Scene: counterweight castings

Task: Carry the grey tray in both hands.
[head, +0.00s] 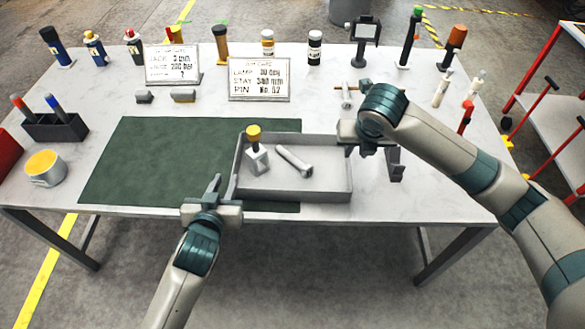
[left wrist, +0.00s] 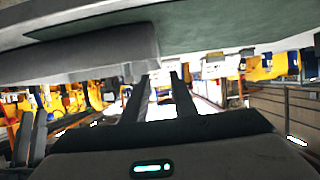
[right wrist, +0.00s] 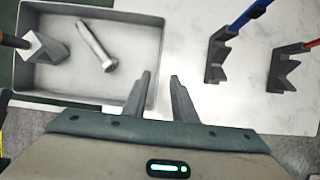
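The grey tray (head: 318,191) lies level, partly over the green mat (head: 135,165). In it are a bolt (head: 294,160) and a grey block with a yellow-topped handle (head: 257,158). My left gripper (head: 224,184) is open at the tray's left side, near the front corner; contact cannot be told. Its fingers (left wrist: 160,92) stand apart and empty in the left wrist view. My right gripper (head: 368,148) is at the tray's right side. In the right wrist view its open fingers (right wrist: 161,78) appear on either side of the tray's right wall (right wrist: 158,45), not closed on it.
Two signs (head: 259,79) stand behind the mat. Bottles and tools line the table's back edge. Dark notched holders (right wrist: 218,55) stand right of the tray. A pen holder (head: 55,125) and yellow-topped tin (head: 45,168) are at left. The mat's left part is clear.

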